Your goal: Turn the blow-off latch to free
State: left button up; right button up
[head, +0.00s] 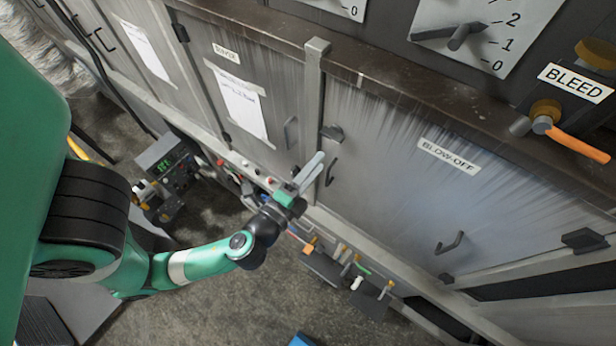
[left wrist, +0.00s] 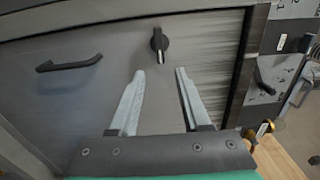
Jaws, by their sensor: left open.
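The blow-off latch (head: 332,132) is a small dark knob at the upper left of the grey door labelled BLOW-OFF (head: 448,156). In the left wrist view the latch (left wrist: 158,42) is a black knob with a light-marked, narrow end pointing down in the picture. My left gripper (head: 317,158) is near the left part of this door, below the latch. In the left wrist view the open, empty fingers (left wrist: 158,74) point toward the latch, which is beyond their tips and apart from them. My right gripper is not in view.
A dark door handle (head: 330,173) is close to my gripper; it shows at the left in the wrist view (left wrist: 68,63). Another handle (head: 450,243) is further right. An orange-handled BLEED valve (head: 578,143) and a dial (head: 465,36) are above. Small controls line the ledge below.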

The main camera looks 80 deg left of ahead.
pick_arm(q)
jog(key=p+v, duration=0.1)
jog(key=v, duration=0.2)
jog(key=shift+s+d, duration=0.1)
jog(key=shift+s, duration=0.05)
jog(key=shift+r+p, duration=0.1)
jog(key=shift+p, duration=0.2)
